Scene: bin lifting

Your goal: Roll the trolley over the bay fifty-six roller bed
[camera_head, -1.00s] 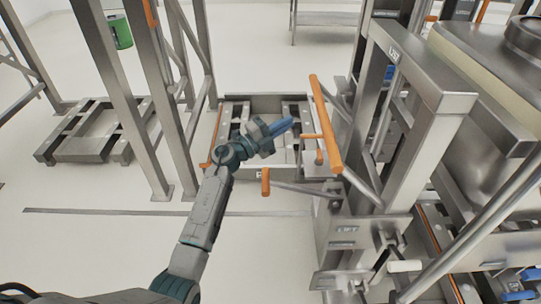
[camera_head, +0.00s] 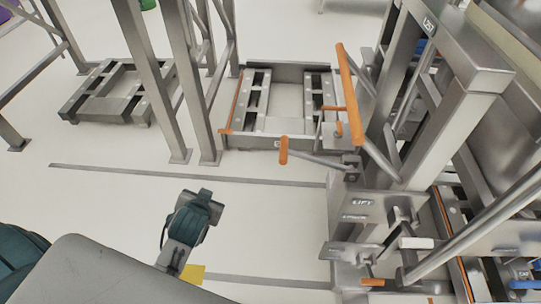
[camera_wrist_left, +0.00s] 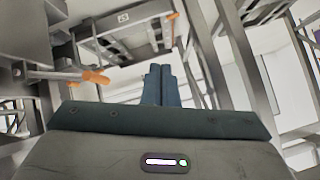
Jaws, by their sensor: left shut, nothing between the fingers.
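A steel roller bed (camera_head: 262,126) stands on the floor at the centre back, with rails on both sides, an orange strip on its left edge and a small number plate whose digits I cannot read. The steel trolley (camera_head: 425,110) fills the right side, beside the bed. It carries a long orange bar (camera_head: 349,92) and a crank with an orange grip (camera_head: 283,150). In the left wrist view my left gripper (camera_wrist_left: 158,85) is shut and empty, apart from everything. My left arm (camera_head: 190,220) shows low in the head view. My right gripper is out of view.
Another low steel frame (camera_head: 105,92) stands at the back left, between tall steel posts (camera_head: 145,70). Dark strips (camera_head: 190,174) cross the pale floor. A yellow patch (camera_head: 192,273) lies low in the picture.

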